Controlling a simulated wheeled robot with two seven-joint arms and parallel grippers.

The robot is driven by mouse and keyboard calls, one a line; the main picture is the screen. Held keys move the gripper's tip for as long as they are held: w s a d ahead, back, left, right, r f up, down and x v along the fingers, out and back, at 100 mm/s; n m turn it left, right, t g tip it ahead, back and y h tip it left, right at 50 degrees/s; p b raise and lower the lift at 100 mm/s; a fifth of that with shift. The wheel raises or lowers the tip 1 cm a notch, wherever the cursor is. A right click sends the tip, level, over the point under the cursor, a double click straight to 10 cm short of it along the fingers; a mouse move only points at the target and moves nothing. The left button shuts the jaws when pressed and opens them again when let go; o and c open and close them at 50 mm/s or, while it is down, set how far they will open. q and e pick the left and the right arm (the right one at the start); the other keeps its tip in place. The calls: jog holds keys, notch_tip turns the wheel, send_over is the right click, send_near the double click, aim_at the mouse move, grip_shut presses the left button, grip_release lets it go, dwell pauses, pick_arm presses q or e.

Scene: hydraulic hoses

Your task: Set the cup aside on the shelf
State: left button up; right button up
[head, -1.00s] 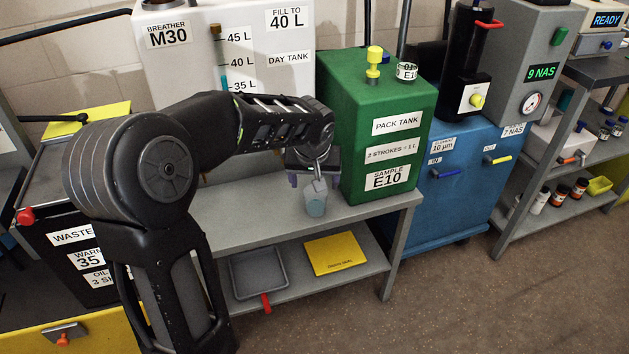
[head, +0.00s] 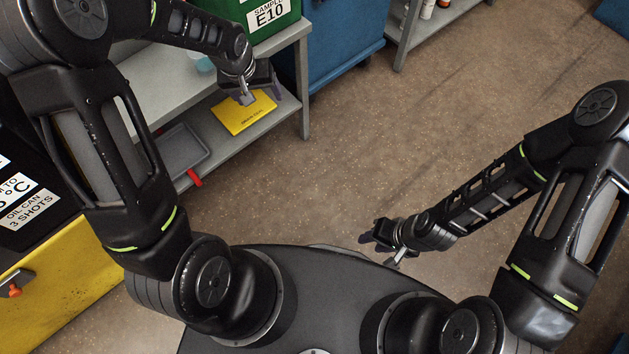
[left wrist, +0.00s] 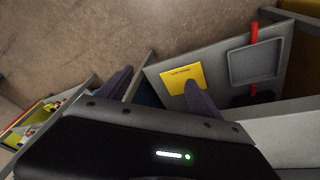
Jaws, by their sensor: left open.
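A small light-blue cup (head: 205,65) stands on the grey bench top (head: 155,85), partly hidden behind my left forearm in the head view. My left gripper (head: 261,93) is out at the bench's front edge, to the right of the cup and apart from it. It is open, and in the left wrist view its two fingers (left wrist: 158,95) are spread with nothing between them. The lower shelf (head: 222,145) shows below the bench top and also in the left wrist view. My right gripper (head: 378,242) hangs over the floor, far from the cup; its jaw gap is unclear.
A yellow booklet (head: 243,112) and a grey tray (head: 182,148) with a red handle lie on the lower shelf. The green pack tank (head: 240,12) stands on the bench and a blue cabinet (head: 340,40) beside it.

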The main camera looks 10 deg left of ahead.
pick_arm(q)
jog(key=s+d+f+m+g+h, duration=0.1)
jog(key=s+d+f+g+h, duration=0.1)
jog(key=s+d+f, duration=1.7)
jog(key=s+d+h, duration=0.1)
jog(key=s, duration=0.2)
jog(key=shift+s+m+g+h, duration=0.3)
jog(key=shift+s+m+h, duration=0.1)
